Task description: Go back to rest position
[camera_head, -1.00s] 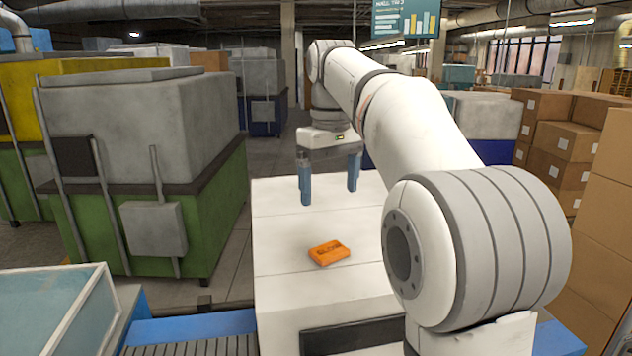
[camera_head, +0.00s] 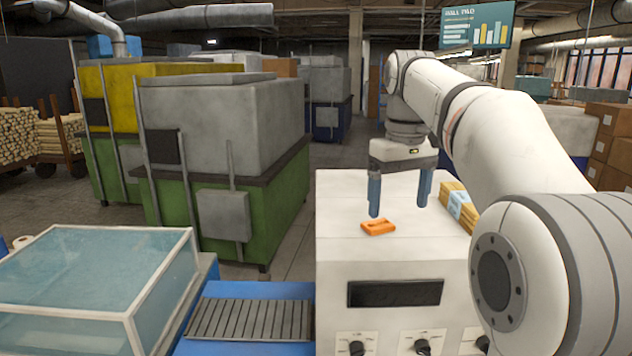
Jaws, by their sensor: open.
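My gripper (camera_head: 399,201) hangs at the end of my white arm with its two blue fingers apart and nothing between them. It is above the white machine top (camera_head: 345,215). A small orange block (camera_head: 378,227) lies flat on that top, just below and in front of the left finger. It appears apart from the fingers.
A yellow and blue bundle (camera_head: 457,205) lies behind my arm at the top's right side. The machine front has a dark panel (camera_head: 395,293) and knobs. A blue conveyor (camera_head: 250,319) and a glass-covered box (camera_head: 100,280) stand at left. Green-based machines (camera_head: 285,205) stand behind.

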